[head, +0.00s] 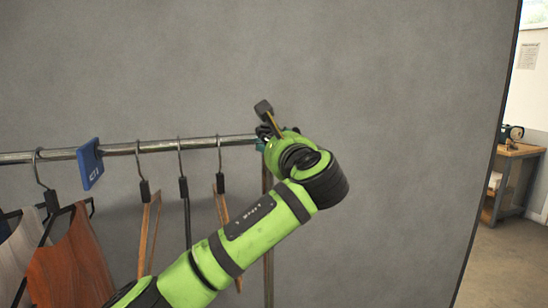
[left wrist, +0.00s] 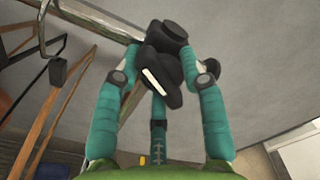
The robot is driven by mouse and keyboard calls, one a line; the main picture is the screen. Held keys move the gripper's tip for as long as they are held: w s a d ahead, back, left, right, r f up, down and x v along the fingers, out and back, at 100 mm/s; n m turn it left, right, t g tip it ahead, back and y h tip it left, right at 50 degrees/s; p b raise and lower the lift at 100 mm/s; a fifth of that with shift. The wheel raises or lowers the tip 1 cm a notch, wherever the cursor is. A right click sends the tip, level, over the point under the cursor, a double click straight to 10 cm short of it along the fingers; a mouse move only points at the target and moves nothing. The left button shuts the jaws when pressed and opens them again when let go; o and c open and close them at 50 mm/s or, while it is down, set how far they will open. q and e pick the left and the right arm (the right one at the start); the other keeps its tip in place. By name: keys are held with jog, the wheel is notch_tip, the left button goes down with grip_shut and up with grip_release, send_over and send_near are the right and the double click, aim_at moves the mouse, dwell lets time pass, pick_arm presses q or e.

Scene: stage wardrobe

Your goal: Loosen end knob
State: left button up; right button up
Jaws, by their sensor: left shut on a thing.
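The silver clothes rail (head: 115,149) runs across the head view from the left and ends at my left gripper (head: 266,136). The black end knob (left wrist: 166,38) shows in the left wrist view, with a lobed shape and a small white mark. The teal fingers of my left gripper (left wrist: 168,66) are closed around it from both sides, with a third finger below. In the head view the gripper and wrist mostly hide the knob. My right gripper is not in view.
Several hangers hang on the rail, including a wooden one (head: 222,204); a brown garment (head: 75,262) hangs at left. A blue size marker (head: 90,164) sits on the rail. A grey backdrop (head: 400,110) stands behind. A wooden workbench (head: 520,151) is far right.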

pick_arm(q)
jog(key=n+b, duration=0.1)
jog(key=n, duration=0.1)
jog(key=n+b, duration=0.1)
jog(key=shift+a+r+n, duration=0.1)
jog(key=shift+r+n, duration=0.1)
jog(key=shift+n, duration=0.2)
jog(key=shift+n+b, duration=0.8)
jog(key=shift+n, duration=0.7)
jog(key=shift+a, duration=0.1)
